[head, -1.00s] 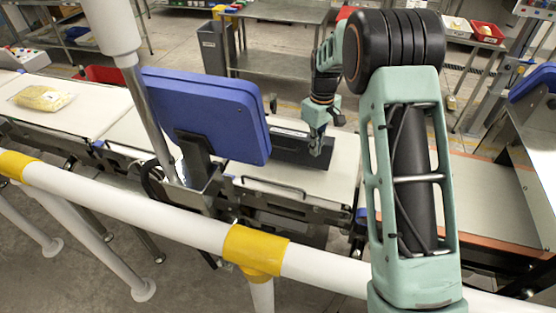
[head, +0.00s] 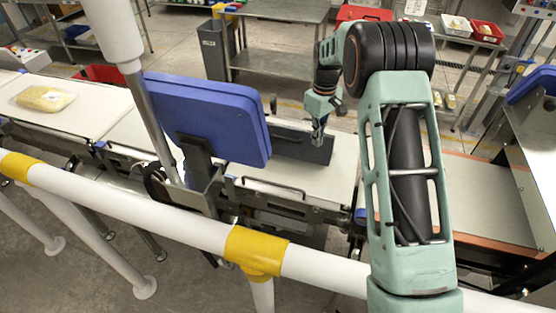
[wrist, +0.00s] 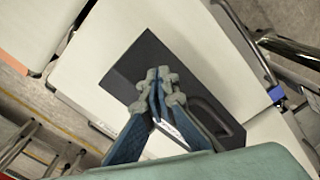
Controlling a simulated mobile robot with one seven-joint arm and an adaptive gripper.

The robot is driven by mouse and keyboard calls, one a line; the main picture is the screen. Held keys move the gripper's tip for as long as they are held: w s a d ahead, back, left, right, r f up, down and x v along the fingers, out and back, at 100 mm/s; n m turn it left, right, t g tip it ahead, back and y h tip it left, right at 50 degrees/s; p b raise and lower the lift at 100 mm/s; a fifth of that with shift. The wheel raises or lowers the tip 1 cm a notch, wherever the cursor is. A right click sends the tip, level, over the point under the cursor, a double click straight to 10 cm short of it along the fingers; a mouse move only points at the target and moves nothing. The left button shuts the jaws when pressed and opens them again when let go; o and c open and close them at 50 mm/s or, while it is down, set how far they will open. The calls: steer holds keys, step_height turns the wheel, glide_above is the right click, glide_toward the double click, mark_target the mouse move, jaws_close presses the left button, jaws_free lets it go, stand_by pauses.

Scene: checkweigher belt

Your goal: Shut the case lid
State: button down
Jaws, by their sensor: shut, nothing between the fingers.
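The dark grey case (head: 300,146) lies on the white belt, partly behind the blue panel in the head view. In the wrist view the case (wrist: 136,62) is a dark rectangle with a handle-shaped outline at its lower right. How far its lid stands open I cannot tell. My gripper (head: 317,141) is over the case's right part in the head view, fingers pointing down. In the wrist view my gripper's closed fingertips (wrist: 157,78) cover the middle of the case, with nothing between them. Whether they touch it is unclear.
A blue panel (head: 205,115) on a post stands in front of the belt, left of my gripper. A white rail (head: 130,208) with yellow joints runs along the near side. A yellowish pack (head: 45,99) lies on the belt far left. Belt right of the case is clear.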

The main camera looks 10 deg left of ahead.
steer(key=shift+w, duration=0.15)
steer(key=shift+w+d+r+p, duration=0.2)
steer(key=shift+w+p, duration=0.25)
steer(key=shift+w, duration=0.35)
steer(key=shift+w+d+r+p, duration=0.15)
steer(key=shift+w+p, duration=0.3)
steer(key=shift+w, duration=0.35)
steer(key=shift+r, duration=3.95)
